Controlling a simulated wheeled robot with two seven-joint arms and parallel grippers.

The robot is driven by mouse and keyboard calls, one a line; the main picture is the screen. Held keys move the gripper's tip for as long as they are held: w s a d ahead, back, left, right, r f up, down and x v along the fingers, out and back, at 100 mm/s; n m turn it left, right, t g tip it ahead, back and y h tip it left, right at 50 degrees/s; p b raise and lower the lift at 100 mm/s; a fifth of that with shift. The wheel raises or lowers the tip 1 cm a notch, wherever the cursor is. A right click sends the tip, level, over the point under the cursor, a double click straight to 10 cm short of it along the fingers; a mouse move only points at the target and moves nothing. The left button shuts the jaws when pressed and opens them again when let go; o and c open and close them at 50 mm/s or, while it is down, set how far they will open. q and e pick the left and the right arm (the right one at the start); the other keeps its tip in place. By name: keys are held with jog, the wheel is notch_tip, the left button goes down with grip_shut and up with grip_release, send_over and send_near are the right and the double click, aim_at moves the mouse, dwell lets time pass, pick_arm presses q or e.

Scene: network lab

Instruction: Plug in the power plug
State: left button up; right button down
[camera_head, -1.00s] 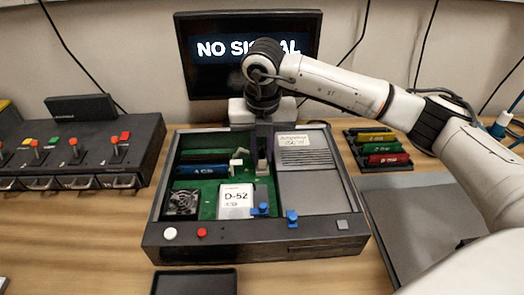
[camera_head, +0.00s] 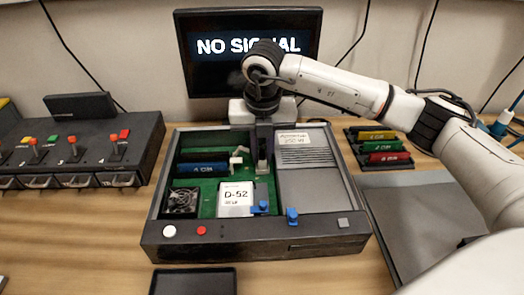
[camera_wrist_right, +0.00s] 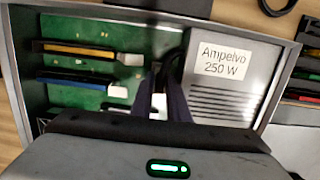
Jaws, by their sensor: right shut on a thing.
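My right gripper (camera_head: 262,165) reaches down into the open computer case (camera_head: 255,254), between the green board (camera_head: 208,208) and the power supply (camera_head: 308,190). It is shut on what appears to be the power plug, mostly hidden between the fingers. In the right wrist view the fingers (camera_wrist_right: 165,98) point down beside the power supply labelled "Ampelvo 250 W" (camera_wrist_right: 218,60), with a dark cable (camera_wrist_right: 172,70) near the tips. I cannot tell whether the plug touches a socket. My left gripper is out of view.
The monitor (camera_head: 250,75) behind reads "NO SIGNAL". A white "D-52" box (camera_head: 236,200), a fan (camera_head: 184,201) and blue clips (camera_head: 292,216) sit in or on the case. A switch panel (camera_head: 80,150) stands left; coloured modules (camera_head: 385,147) stand right.

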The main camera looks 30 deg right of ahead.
jog(key=shift+s+f, duration=0.1)
jog(key=shift+f, duration=0.25)
